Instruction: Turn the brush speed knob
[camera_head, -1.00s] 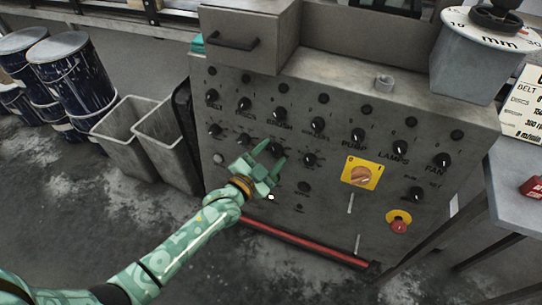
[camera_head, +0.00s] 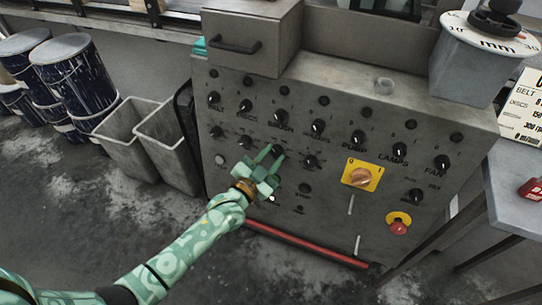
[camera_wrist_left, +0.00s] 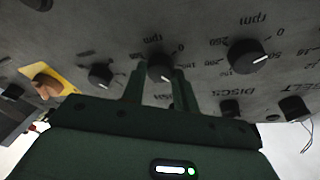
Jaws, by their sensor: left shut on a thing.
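The brush speed knob (camera_head: 277,150) is a small black dial with a white pointer line, in the lower knob row of the grey control panel (camera_head: 330,215), below the BRUSH switch knob (camera_head: 281,117). My green left gripper (camera_head: 270,157) is at this dial, its fingers on either side of it. In the left wrist view the knob (camera_wrist_left: 160,66) sits between the two dark fingers, its white line pointing to the lower right of the picture. The gripper is shut on it. The gripper body hides the panel beyond it. My right gripper is not in view.
Neighbouring dials sit close by, one to the left (camera_head: 245,141) and one to the right (camera_head: 310,162). A yellow-plated rotary switch (camera_head: 361,175) and a red stop button (camera_head: 399,226) are further right. Grey bins (camera_head: 130,140) stand left of the panel.

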